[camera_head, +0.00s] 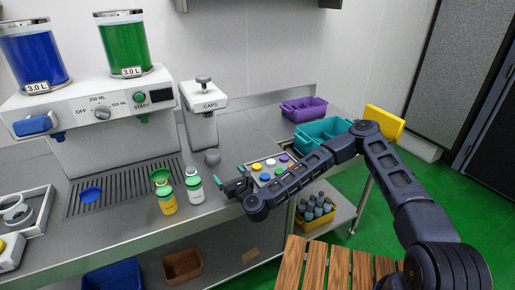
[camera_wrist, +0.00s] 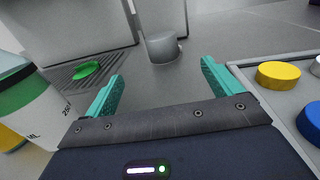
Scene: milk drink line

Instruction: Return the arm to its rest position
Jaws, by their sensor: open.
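My arm reaches in from the right over the steel counter in the head view. My gripper (camera_head: 230,185) is low over the counter, between the white bottle with a green band (camera_head: 194,187) and the tray of coloured caps (camera_head: 255,177). In the wrist view the two teal fingers of my gripper (camera_wrist: 162,92) are apart with nothing between them. The white bottle (camera_wrist: 35,110) stands just left of the fingers in that view, and a yellow cap (camera_wrist: 279,74) lies on the tray to the right.
The drink dispenser (camera_head: 100,110) and the CAPS machine (camera_head: 203,105) stand behind. A yellow-and-green bottle (camera_head: 166,195) stands left of the white one. Purple (camera_head: 303,108) and teal (camera_head: 318,131) crates are at the right end. A wooden slatted surface (camera_head: 325,268) is in front.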

